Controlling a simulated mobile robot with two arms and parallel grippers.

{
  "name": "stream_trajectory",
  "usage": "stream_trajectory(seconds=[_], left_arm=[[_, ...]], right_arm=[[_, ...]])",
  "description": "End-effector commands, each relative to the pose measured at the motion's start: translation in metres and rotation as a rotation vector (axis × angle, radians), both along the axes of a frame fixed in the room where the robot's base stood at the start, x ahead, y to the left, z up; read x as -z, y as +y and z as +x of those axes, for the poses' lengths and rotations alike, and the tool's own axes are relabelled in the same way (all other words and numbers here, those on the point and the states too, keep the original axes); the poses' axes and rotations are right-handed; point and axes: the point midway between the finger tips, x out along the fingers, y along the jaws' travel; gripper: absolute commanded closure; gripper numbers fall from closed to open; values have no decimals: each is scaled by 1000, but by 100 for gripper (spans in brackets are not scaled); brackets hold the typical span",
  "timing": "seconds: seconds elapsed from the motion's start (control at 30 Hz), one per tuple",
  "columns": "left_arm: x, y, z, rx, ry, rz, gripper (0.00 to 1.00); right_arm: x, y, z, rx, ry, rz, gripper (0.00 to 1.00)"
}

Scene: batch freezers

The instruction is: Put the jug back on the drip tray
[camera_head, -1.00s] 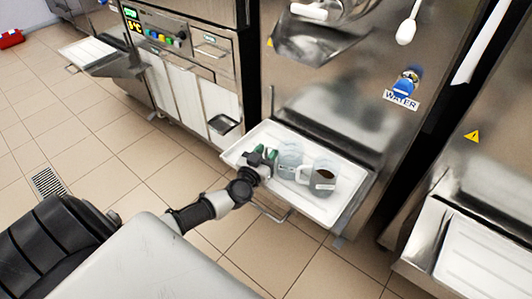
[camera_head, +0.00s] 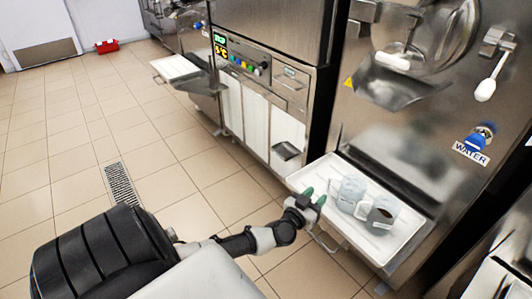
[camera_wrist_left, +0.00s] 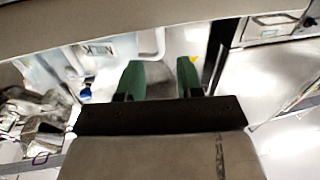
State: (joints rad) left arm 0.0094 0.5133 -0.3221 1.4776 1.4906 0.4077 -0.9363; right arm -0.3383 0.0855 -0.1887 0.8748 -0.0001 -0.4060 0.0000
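The left jug (camera_head: 351,191) is pale and looks empty; the right jug (camera_head: 383,214) has dark contents. My left gripper (camera_head: 314,195) is at the tray's left front edge, just left of the pale jug, with a small gap between them. A pale, labelled surface and a white handle-like bar (camera_wrist_left: 160,42) show beyond the fingers there. My right gripper is out of view.
The steel machine front (camera_head: 400,140) rises behind the tray, with a blue WATER knob (camera_head: 481,138). Another freezer (camera_head: 270,80) with its own white tray (camera_head: 177,68) stands to the left. The tiled floor (camera_head: 70,150) at left is open around a drain grate (camera_head: 121,186).

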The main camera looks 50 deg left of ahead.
Motion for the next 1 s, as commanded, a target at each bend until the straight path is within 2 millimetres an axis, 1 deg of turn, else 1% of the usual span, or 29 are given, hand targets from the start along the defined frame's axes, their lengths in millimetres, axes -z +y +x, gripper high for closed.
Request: stream_trajectory(seconds=[0.1, 0.17, 0.27, 0.3, 0.4, 0.53, 0.57, 0.63, 0.67, 0.77, 0.8, 0.87, 0.9, 0.97, 1.0], left_arm=[[-1, -3, -1, 7, -2, -2, 64], [-4, -13, -2, 33, -10, -8, 64], [-15, -48, -9, 124, -34, -26, 64], [-21, -63, -13, 166, -44, -33, 64], [-37, -101, -26, 264, -62, -43, 64], [-45, -134, -41, 353, -48, -41, 64], [-44, -140, -44, 366, -38, -39, 64], [-35, -150, -52, 388, 1, -30, 64], [-29, -153, -55, 395, 24, -26, 64], [13, -157, -67, 398, 150, -9, 64], [33, -156, -72, 395, 205, -2, 64], [64, -153, -81, 387, 287, 6, 64], [84, -151, -88, 380, 342, 12, 64], [118, -148, -103, 371, 433, 21, 64], [141, -145, -114, 362, 498, 25, 64]], right_arm=[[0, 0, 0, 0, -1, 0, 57], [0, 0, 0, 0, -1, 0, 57], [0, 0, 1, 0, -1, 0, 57], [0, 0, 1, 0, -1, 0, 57], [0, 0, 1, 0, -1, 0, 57], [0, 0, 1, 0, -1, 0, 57], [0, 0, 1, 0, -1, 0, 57], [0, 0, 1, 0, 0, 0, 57], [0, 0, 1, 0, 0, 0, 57], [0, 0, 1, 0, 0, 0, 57], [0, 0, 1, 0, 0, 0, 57], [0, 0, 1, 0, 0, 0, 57], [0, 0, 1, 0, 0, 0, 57], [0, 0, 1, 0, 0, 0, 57], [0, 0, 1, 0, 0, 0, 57]])
